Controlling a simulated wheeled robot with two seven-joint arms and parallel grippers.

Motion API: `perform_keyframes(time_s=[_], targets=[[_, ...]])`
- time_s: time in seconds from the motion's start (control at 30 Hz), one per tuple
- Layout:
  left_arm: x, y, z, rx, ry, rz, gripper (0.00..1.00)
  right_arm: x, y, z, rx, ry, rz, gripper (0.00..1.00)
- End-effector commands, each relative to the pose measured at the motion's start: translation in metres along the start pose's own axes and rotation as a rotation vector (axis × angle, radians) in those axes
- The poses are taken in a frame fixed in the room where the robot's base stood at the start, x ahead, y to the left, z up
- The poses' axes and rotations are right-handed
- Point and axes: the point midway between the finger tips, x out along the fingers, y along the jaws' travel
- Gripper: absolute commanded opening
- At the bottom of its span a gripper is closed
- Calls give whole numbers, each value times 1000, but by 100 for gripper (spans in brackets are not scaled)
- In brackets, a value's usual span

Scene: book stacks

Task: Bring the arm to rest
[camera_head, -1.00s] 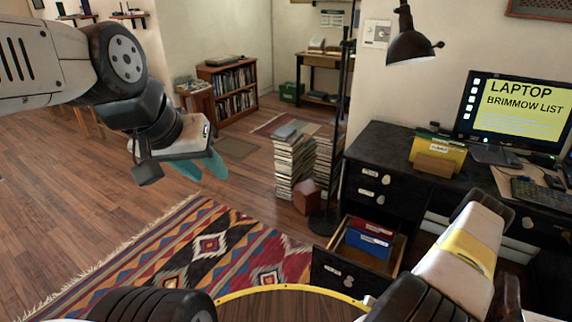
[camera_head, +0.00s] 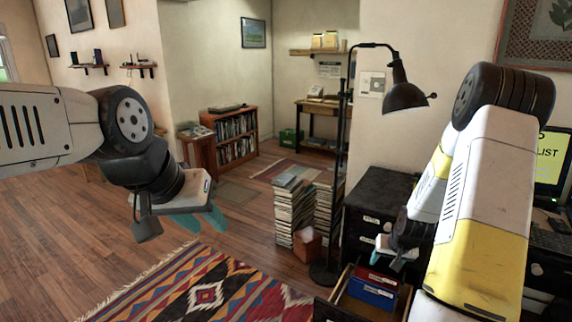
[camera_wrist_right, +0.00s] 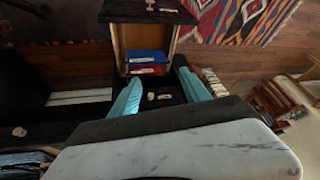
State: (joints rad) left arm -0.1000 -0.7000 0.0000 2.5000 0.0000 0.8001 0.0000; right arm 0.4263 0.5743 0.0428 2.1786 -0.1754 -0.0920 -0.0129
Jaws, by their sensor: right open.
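My left gripper (camera_head: 203,219) hangs at the left of the head view, above the wooden floor, with its two teal fingertips apart and nothing seen between them. My right arm (camera_head: 480,210) is raised and bent at the right of the head view. My right gripper (camera_head: 398,262) is near the open drawer (camera_head: 337,293), partly hidden by the forearm. In the right wrist view its teal fingers (camera_wrist_right: 162,95) are wide apart and empty, with the drawer beyond them. The drawer holds a blue item (camera_head: 373,290) and a red item (camera_head: 376,276).
A lamp (camera_head: 405,96) on a thin pole stands beside stacks of books (camera_head: 293,210) and a small brown box (camera_head: 307,243). A patterned rug (camera_head: 210,290) covers the front floor. Open floor lies at left.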

Motion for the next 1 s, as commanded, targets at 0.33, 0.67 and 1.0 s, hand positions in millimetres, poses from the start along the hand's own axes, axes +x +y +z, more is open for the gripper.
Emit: perform_keyframes(time_s=[0.33, 0.67, 1.0], targets=[[0, 0, 0, 0, 0, 0, 36, -181, -79, -23, -109, 40, -28, 55], [0, 0, 0, 0, 0, 0, 36, -323, -130, 39, -190, 67, -111, 55], [0, 0, 0, 0, 0, 0, 36, -390, -145, 108, -249, 72, -192, 55]])
